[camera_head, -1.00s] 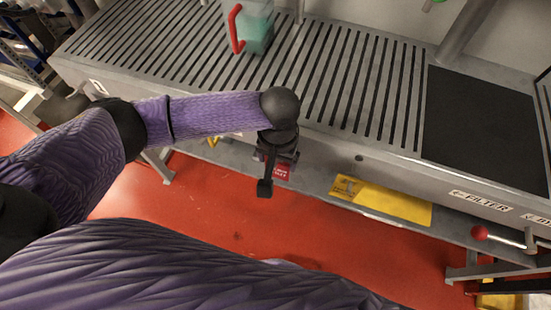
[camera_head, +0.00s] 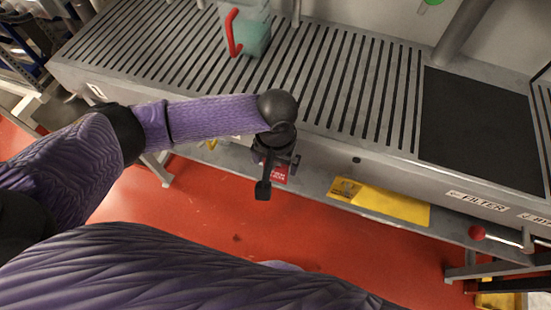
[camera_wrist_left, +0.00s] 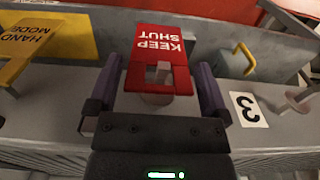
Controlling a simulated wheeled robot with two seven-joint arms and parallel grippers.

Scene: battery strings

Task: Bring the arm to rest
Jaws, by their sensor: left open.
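My left arm reaches in from the left in the head view, over the front edge of the slatted bench (camera_head: 330,90). My left gripper (camera_head: 275,172) hangs in front of that edge, pointing down. In the left wrist view the left gripper (camera_wrist_left: 157,95) is open, with one finger at each side. A red tag reading "KEEP SHUT" (camera_wrist_left: 160,45) shows between and beyond the fingers, with a small pale block-shaped part at its end. I cannot tell whether the fingers touch the tag. My right gripper is not in view.
A teal container with a red handle (camera_head: 250,30) stands on the bench. A black mat (camera_head: 480,125) lies at right. A yellow sign (camera_head: 385,201) is on the lower ledge. A red-knobbed lever (camera_head: 477,232) sticks out at lower right. The red floor (camera_head: 200,215) in front is clear.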

